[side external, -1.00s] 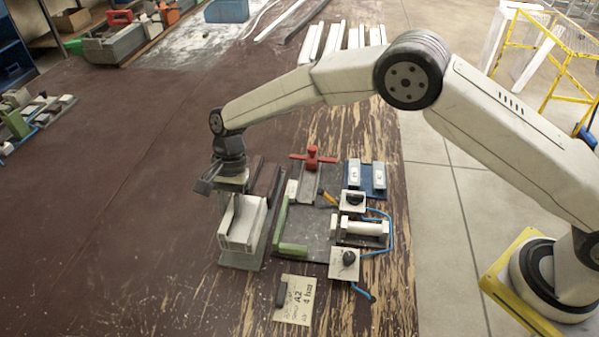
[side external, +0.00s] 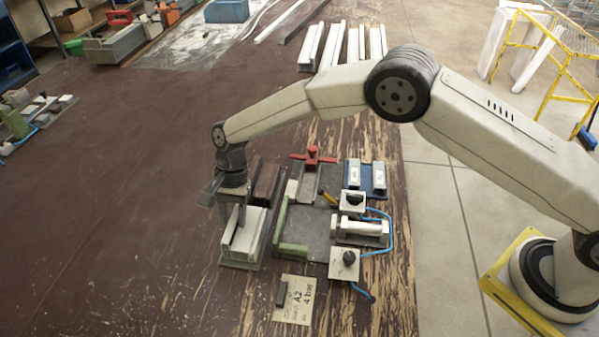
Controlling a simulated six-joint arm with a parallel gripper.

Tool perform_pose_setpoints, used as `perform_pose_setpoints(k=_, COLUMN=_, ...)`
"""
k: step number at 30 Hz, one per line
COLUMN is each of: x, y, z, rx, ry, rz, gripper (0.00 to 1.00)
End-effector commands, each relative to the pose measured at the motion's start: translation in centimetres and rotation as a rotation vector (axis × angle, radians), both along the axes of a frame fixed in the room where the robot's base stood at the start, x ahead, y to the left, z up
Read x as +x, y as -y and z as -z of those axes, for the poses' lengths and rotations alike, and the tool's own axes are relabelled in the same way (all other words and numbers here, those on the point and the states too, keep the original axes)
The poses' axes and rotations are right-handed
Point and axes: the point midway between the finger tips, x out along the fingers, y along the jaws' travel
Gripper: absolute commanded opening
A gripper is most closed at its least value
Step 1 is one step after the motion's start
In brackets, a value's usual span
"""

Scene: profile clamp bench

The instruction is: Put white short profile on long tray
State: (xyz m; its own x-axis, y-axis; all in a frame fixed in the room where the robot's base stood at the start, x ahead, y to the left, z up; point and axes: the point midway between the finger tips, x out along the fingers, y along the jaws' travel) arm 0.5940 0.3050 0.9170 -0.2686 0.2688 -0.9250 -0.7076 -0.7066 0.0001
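The white short profile (side external: 254,236) is a pale channel with its long side pointing away from the camera. It lies low over a grey-green tray (side external: 240,265), whose front edge shows beneath it. I cannot tell whether it is fully seated. My gripper (side external: 232,212) points straight down at the profile's far left part, with its fingers reaching to the channel. Whether the fingers grip a wall or stand apart from it is too small to tell.
Right of the tray stand a green angle stop (side external: 291,249), a red-handled clamp (side external: 312,157), a blue holder (side external: 367,178) and two black-knobbed blocks with a blue hose. A paper label (side external: 294,300) lies in front. The table left of the tray is clear.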

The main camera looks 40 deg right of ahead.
Motion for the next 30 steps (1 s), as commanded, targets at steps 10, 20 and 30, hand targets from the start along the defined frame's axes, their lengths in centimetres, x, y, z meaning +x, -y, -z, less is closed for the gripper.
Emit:
perform_pose_setpoints(k=10, x=0.0, y=0.0, z=0.0, rx=-0.001, ry=-0.001, rz=0.000, gripper=0.70)
perform_pose_setpoints(k=20, x=0.5, y=0.5, z=-1.6, rx=0.000, ry=0.001, rz=0.000, gripper=0.70)
perform_pose_setpoints(k=30, x=1.7, y=1.6, z=-5.5, rx=0.001, ry=0.002, rz=0.001, gripper=0.70)
